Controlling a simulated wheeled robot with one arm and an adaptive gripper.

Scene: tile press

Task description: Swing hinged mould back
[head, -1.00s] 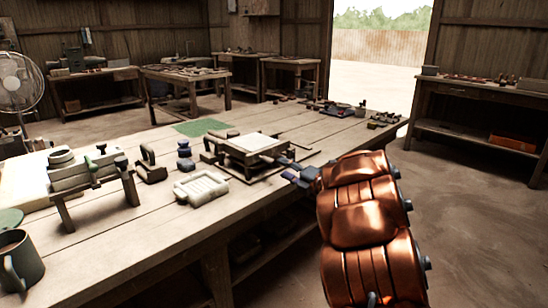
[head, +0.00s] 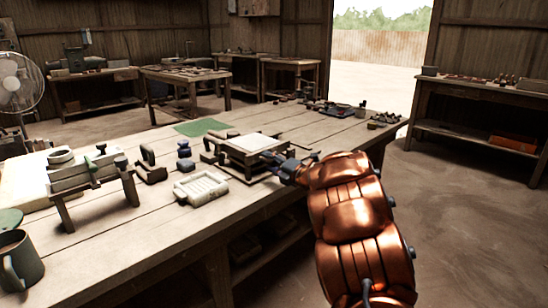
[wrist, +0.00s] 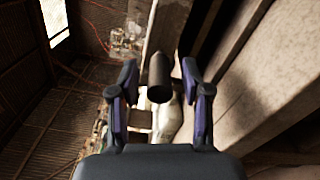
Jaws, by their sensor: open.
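The hinged mould (head: 254,143) is a dark-edged square frame with a pale flat top, standing on the tile press on the workbench in the head view. It looks level. My gripper (head: 280,165) is at its right front corner, with the fingers towards the mould. In the wrist view my gripper (wrist: 160,82) is open, and a dark round-ended handle (wrist: 160,76) shows between its two fingers, with a gap on each side. In the head view my gripper hides the handle, so I cannot tell how it joins the mould.
A white ribbed tile mould (head: 201,187) lies left of the press on the workbench (head: 150,238). A wooden stand with tools (head: 92,180) and a mug (head: 18,262) are farther left. A green mat (head: 202,127) lies behind. Small tools (head: 335,109) lie at the far end.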

